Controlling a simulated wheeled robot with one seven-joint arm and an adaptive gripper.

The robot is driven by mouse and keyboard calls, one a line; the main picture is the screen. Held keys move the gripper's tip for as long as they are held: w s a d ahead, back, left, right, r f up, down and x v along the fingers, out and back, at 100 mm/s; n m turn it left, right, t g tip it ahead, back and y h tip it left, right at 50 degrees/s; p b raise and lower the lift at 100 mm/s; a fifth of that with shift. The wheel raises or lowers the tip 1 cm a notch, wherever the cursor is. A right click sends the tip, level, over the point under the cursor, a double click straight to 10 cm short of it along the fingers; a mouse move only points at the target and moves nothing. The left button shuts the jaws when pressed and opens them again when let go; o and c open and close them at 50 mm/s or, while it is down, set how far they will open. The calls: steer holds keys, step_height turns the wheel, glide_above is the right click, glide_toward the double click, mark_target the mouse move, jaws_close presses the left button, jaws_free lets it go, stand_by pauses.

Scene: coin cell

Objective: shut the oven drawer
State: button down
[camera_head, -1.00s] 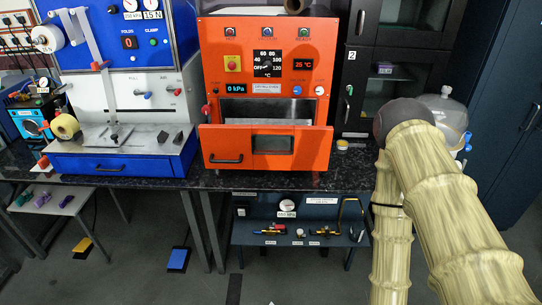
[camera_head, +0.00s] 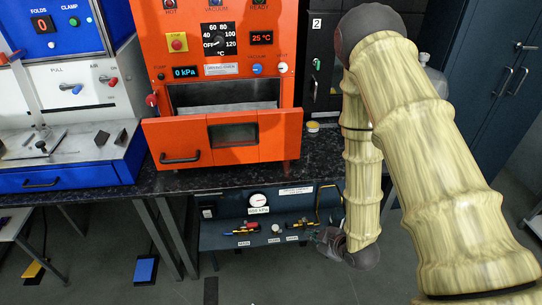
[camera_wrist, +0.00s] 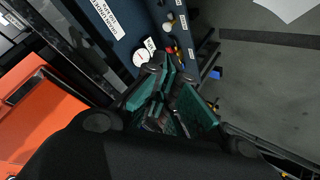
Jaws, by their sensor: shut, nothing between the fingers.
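The orange oven (camera_head: 206,70) stands on the dark speckled counter. Its drawer (camera_head: 272,131) is pulled out toward me, with a gap behind the drawer front and a lit inside. The drawer front has a dark bar handle (camera_head: 180,158) at the lower left and a dark window in the middle. My gripper (camera_head: 326,240) hangs below counter level, to the right of the drawer and apart from it. In the wrist view my gripper (camera_wrist: 165,105) is shut and empty, with green finger pads, and an orange surface shows at the left.
A blue and white machine (camera_head: 63,85) stands left of the oven. A lower shelf (camera_head: 268,238) with a gauge and small fittings lies under the counter edge (camera_head: 232,179). A small yellow-topped jar (camera_head: 312,126) sits right of the oven. Floor in front is mostly clear.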

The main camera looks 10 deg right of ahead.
steer(key=w+a+r+n+t+y+b, duration=0.25)
steer(key=w+r+n+y, duration=0.3)
steer(key=r+n, duration=0.35)
steer(key=w+a+r+n+t+y+b, duration=0.2)
steer(key=w+r+n+y+b, duration=0.15)
steer(key=w+r+n, duration=0.5)
steer(key=m+p, duration=0.2)
steer(key=p, duration=0.1)
glide_toward(258, 140)
steer(key=s+a, duration=0.1)
steer(key=a, duration=0.2)
steer(key=shift+g, duration=0.25)
steer(key=shift+w+a+r+p, duration=0.15)
steer(key=shift+w+p, duration=0.4)
steer(key=shift+w, duration=1.65)
